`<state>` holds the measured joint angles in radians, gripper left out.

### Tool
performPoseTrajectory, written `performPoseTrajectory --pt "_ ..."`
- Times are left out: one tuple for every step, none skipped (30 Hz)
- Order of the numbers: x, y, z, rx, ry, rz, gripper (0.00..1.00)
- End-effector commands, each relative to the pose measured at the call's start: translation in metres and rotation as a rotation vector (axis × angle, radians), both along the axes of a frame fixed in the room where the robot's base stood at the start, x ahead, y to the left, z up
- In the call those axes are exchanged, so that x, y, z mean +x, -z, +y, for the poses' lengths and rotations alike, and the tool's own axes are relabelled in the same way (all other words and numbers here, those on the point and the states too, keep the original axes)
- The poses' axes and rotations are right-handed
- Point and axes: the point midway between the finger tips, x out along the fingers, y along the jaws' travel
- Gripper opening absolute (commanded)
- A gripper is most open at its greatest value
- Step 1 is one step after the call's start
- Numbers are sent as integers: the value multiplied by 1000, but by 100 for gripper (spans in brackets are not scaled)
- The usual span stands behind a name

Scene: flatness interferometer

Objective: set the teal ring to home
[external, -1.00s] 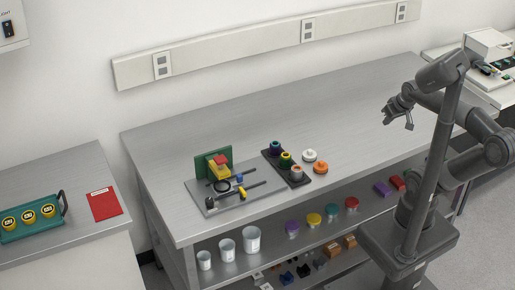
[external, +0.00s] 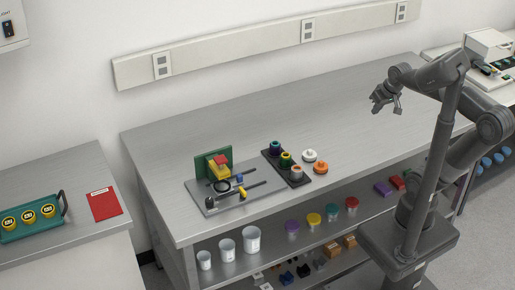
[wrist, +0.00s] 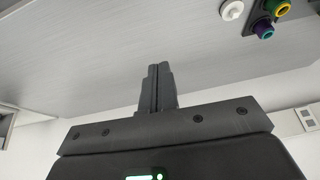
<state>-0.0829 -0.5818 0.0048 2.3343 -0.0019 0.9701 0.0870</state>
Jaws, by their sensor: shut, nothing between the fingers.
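A small round piece with a teal band and a dark blue-purple part (external: 275,146) stands at the far end of a black tray (external: 272,158) on the workbench; it is likely the teal ring. It also shows at the top right of the wrist view, purple with a teal rim (wrist: 264,28). My gripper (external: 386,102) is in the air over the right part of the bench, well to the right of the tray. In the wrist view my gripper (wrist: 158,68) has its fingers together with nothing between them. No home mark is readable.
The tray also holds a yellow-green piece (external: 286,160) and a pale orange one (external: 297,173). A white knob (external: 309,155) and an orange knob (external: 321,168) stand beside it. The interferometer plate (external: 212,208) lies left. The bench right of the knobs is clear.

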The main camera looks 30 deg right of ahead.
Motion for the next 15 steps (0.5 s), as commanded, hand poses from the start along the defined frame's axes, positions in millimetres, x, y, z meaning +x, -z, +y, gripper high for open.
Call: performPoseTrajectory --pt "12 -5 8 5 -5 20 0" --pt "18 -8 12 7 -7 29 0" --pt "26 -12 18 11 -7 42 0" --pt "32 -15 22 13 -9 52 0" --pt "38 -17 27 16 -10 63 0" --pt "47 -20 33 18 -10 75 0" --pt "53 -22 38 19 -12 85 0" --pt "59 -24 44 22 -12 95 0" --pt "67 -26 51 24 -12 108 0" --pt "73 -27 56 24 -14 119 0" --pt "79 -29 62 26 -13 128 0" --pt "87 -30 70 26 -14 141 0" --pt "93 -31 76 27 -14 151 0" --pt "98 -31 82 27 -14 162 0" --pt "106 -32 91 28 -16 174 0"
